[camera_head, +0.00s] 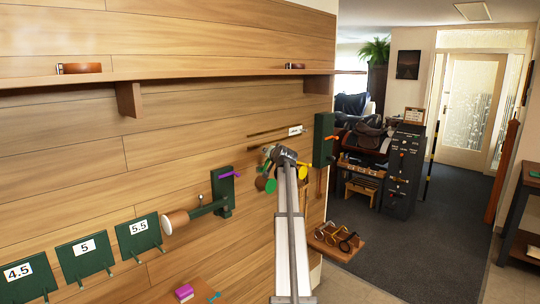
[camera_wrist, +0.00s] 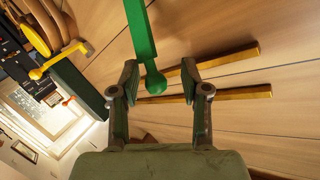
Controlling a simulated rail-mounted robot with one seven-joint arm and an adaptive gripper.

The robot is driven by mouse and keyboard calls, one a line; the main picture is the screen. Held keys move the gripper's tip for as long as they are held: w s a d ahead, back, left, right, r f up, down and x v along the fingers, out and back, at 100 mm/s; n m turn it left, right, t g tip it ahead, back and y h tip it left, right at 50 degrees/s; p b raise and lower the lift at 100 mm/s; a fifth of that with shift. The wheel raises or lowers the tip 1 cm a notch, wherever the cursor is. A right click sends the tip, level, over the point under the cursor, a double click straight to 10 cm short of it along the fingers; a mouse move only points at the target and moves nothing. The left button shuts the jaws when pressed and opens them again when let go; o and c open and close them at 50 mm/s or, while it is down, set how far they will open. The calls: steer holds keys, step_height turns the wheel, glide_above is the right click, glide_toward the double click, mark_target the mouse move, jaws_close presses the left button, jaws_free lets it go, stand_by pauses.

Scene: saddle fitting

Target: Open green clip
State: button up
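The green clip's lever (camera_wrist: 143,40), a bright green bar with a rounded ball end, reaches down from the top of the wrist view. Its ball end lies between the two fingers of my gripper (camera_wrist: 158,82), with a visible gap on each side. My gripper is open. In the head view my gripper (camera_head: 271,156) is at the wooden wall, in front of the fittings. A small green part (camera_head: 270,185) shows just beneath it there. The arm and gripper hide most of the clip's mount, so its hinge position cannot be told.
A yellow lever (camera_head: 303,171) is just right of my gripper. A dark green wall box (camera_head: 323,140) with an orange lever stands further right. A green bracket with a purple lever (camera_head: 229,175) is to the left. A wooden shelf (camera_head: 200,74) runs above.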

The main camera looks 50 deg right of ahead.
steer(key=shift+s, duration=0.15)
steer(key=v, duration=1.2)
